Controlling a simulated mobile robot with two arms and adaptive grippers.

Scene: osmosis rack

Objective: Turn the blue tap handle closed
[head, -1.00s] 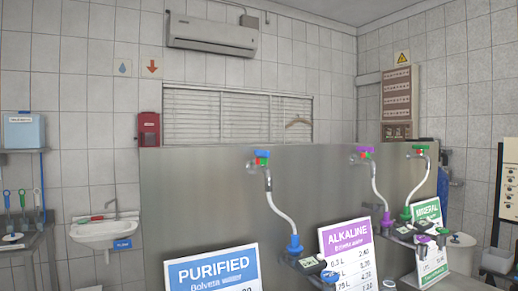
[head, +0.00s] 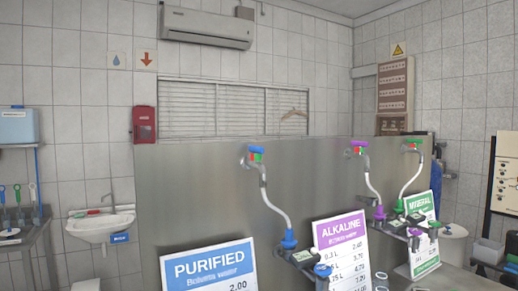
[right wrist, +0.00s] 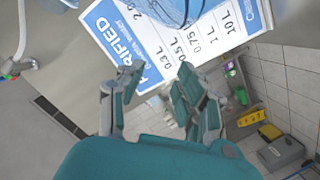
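The blue tap handle (head: 255,149), with a red and green mark below it, tops the leftmost tap on the steel panel in the head view. A pale curved hose (head: 272,203) runs from this tap down to a blue fitting (head: 289,239). The purple handle (head: 356,143) and green handle (head: 413,140) are to its right. My right gripper (right wrist: 155,82) shows in the right wrist view with its fingers apart and nothing between them. It faces the PURIFIED sign (right wrist: 160,40). Neither gripper shows in the head view, so its distance from the handle is unclear.
The steel panel (head: 195,190) carries the taps. A blue PURIFIED sign (head: 208,267) and purple ALKALINE sign (head: 341,228) stand in front, with a green sign (head: 421,226) farther right. A white sink (head: 101,222) is on the left wall. Several dark blocks with coloured knobs jut out low.

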